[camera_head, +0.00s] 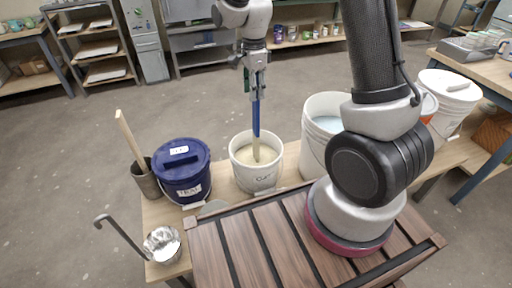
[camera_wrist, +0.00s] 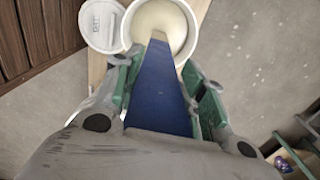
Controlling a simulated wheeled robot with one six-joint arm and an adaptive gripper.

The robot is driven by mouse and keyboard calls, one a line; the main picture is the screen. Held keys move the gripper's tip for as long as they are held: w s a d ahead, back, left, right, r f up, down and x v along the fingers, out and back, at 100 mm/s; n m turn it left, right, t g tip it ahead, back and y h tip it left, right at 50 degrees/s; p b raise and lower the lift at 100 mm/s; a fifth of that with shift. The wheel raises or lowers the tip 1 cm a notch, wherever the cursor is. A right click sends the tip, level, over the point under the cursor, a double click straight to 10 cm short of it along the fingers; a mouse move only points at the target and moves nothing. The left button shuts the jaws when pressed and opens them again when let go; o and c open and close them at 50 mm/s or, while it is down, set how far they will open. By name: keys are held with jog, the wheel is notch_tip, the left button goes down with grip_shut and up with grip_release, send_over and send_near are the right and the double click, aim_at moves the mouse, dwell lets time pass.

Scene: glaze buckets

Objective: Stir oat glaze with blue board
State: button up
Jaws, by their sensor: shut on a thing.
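The oat glaze bucket (camera_head: 256,178) is white, open and labelled, and stands on the bench in the head view. Cream glaze (camera_head: 245,154) shows inside it. My gripper (camera_head: 256,92) is above the bucket, shut on the blue board (camera_head: 256,118). The board hangs nearly upright, and its pale lower end is inside the bucket, at the glaze. In the wrist view the blue board (camera_wrist: 160,92) runs between my fingers toward the bucket (camera_wrist: 127,28), with its tip over or in the cream glaze (camera_wrist: 160,22). How deep the tip sits is hidden.
Left of the oat bucket stands a lidded dark blue bucket (camera_head: 182,172). A holder with a wooden stick (camera_head: 130,140) and a ladle (camera_head: 120,238) are further left. A white bucket with pale blue glaze (camera_head: 325,125) stands close on the right. A slatted wooden surface (camera_head: 235,240) is in front.

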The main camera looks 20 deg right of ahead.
jog(key=shift+r, duration=5.35)
